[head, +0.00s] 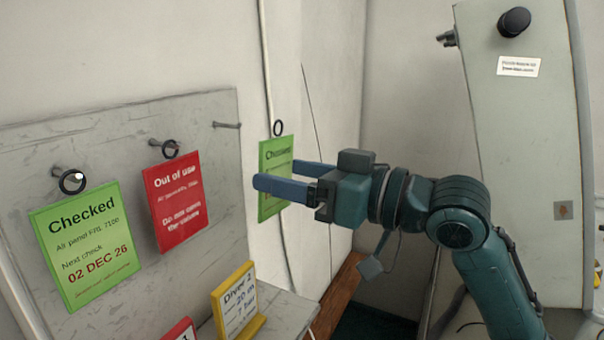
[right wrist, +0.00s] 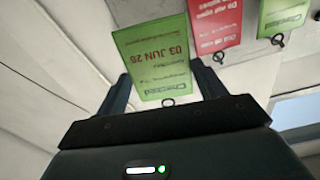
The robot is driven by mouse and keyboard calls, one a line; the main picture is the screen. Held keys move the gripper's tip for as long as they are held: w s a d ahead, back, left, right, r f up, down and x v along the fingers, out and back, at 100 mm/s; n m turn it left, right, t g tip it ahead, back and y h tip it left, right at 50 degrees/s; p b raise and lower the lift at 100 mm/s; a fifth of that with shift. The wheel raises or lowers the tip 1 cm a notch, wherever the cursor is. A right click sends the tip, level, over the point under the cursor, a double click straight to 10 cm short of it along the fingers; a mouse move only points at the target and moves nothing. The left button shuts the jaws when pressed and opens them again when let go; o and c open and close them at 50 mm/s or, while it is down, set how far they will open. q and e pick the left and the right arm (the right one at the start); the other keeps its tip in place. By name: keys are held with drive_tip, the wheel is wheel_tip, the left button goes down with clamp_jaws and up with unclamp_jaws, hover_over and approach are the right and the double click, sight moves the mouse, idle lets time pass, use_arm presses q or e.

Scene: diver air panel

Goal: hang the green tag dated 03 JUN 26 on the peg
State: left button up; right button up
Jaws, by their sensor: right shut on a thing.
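The green tag (head: 272,158) has a black ring at its top and hangs upright to the right of the grey board. In the right wrist view the tag (right wrist: 153,58) appears upside down and reads 03 JUN 26. My right gripper (head: 277,174) is shut on this tag, with one finger in front of it and one behind. The bare peg (head: 226,125) sticks out from the board's upper right, left of the tag's ring and apart from it. My left gripper is not in view.
On the grey board (head: 120,125), a green tag dated 02 DEC 26 (head: 85,245) and a red Out of use tag (head: 178,200) hang on pegs. A yellow Diver 2 sign (head: 235,300) stands below. A grey cabinet (head: 525,130) stands at right.

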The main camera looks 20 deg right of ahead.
sight(278, 174)
drive_tip(key=shift+x, duration=1.9)
drive_tip(key=shift+w+a+f+p, duration=0.15)
drive_tip(key=shift+a+f+p, duration=0.05)
drive_tip(key=shift+p, duration=0.4)
drive_tip(key=shift+w+p, duration=0.1)
drive_tip(key=shift+p, duration=0.2)
drive_tip(key=shift+p+x, duration=0.45)
drive_tip(key=shift+x, duration=0.35)
drive_tip(key=shift+w+a, duration=0.1)
drive_tip(key=shift+a, duration=0.05)
drive_tip(key=shift+w+a+p, duration=0.3)
drive_tip(key=shift+w+p, duration=0.05)
drive_tip(key=shift+p, duration=0.1)
